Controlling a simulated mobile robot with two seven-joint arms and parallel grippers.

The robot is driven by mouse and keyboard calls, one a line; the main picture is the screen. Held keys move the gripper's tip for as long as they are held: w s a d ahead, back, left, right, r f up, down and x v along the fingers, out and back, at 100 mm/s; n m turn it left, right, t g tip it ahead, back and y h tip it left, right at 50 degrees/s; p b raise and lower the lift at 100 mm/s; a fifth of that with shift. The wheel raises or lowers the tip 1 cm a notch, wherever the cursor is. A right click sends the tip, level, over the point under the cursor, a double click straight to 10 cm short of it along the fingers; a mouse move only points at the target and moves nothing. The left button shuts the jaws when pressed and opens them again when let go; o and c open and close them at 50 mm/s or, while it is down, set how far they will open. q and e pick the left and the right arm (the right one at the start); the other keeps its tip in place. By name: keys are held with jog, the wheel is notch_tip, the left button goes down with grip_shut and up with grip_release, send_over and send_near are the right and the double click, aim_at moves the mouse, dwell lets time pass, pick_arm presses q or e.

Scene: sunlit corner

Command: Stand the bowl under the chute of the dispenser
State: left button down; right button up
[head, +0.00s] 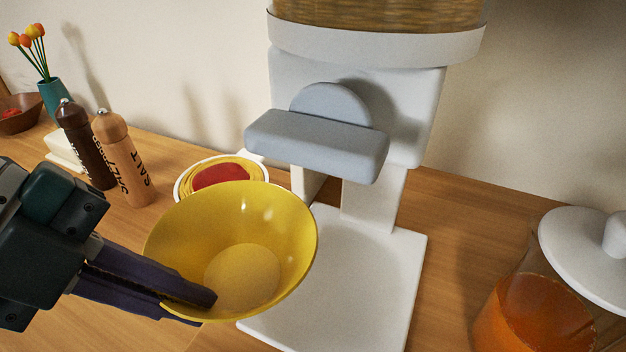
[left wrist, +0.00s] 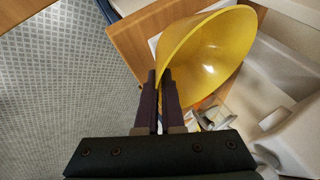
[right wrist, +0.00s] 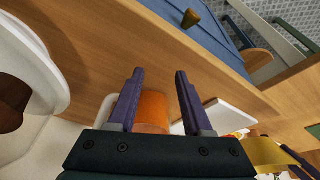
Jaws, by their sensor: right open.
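The yellow bowl (head: 285,225) is held tilted in the air in the head view, its inside facing me. My left gripper (head: 208,304) is shut on its near left rim; the left wrist view also shows the bowl (left wrist: 205,60) at the fingers (left wrist: 160,75). The white dispenser (head: 400,110) stands behind and to the right, with a jutting grey-blue part (head: 318,143) above its flat base (head: 375,285). The bowl overlaps the base's left side in the picture. I cannot clearly make out the chute. My right gripper (right wrist: 157,78) is open and empty in the right wrist view.
A lidded glass jar of orange contents (head: 535,315) stands right of the dispenser. A white dish with red and yellow contents (head: 220,177) is behind the bowl. Salt (head: 122,155) and dark (head: 85,145) mills and a tulip vase (head: 55,98) stand at left.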

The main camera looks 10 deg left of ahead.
aim_at(304, 265)
pick_arm(q)
jog(key=w+d, duration=0.1)
jog(key=d, duration=0.2)
jog(key=w+d, duration=0.1)
jog(key=d, duration=0.2)
jog(key=w+d, duration=0.1)
jog(key=d, duration=0.2)
jog(key=shift+w+d+r+p, duration=0.1)
jog(key=shift+w+d+p, duration=0.2)
jog(key=shift+d+p, duration=0.05)
pick_arm(e)
jog(key=shift+r, duration=0.5)
pick_arm(q)
jog(key=shift+f, duration=1.8)
pick_arm(e)
jog(key=shift+d+f, duration=0.1)
jog(key=shift+f, duration=0.15)
pick_arm(q)
jog(key=c, duration=1.5)
grip_release()
jog(key=shift+f, duration=0.15)
jog(key=o, duration=0.5)
